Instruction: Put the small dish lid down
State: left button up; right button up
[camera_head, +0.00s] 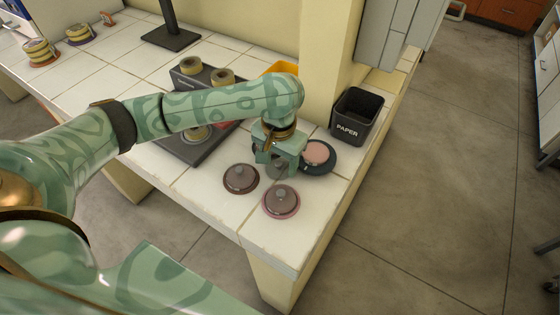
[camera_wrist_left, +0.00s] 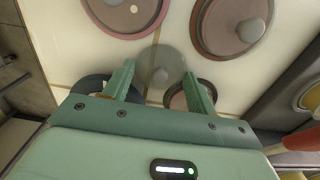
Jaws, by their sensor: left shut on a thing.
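My left gripper (camera_head: 279,160) is shut on the small dish lid (camera_head: 277,172), a clear greyish disc with a knob. In the left wrist view the small lid (camera_wrist_left: 160,58) shows between the fingers (camera_wrist_left: 160,85). It is over the white tiled bench; whether it touches the tiles I cannot tell. To the right of the gripper is an open dish with pink contents (camera_head: 318,152) in a dark ring, partly hidden by the gripper. My right gripper is not in view.
A brown lid (camera_head: 241,179) and a pink-rimmed lid (camera_head: 281,202) lie close in front of the gripper; both also show in the left wrist view. A dark rack (camera_head: 184,151) with round dishes stands behind my arm. A black PAPER bin (camera_head: 356,113) stands at the right. Bare tiles (camera_head: 219,208) lie at front left.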

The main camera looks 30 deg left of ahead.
pick_arm(q)
jog(key=o, duration=0.9)
jog(key=shift+d, duration=0.1)
jog(key=shift+o, duration=0.2)
jog(key=shift+w, duration=0.1)
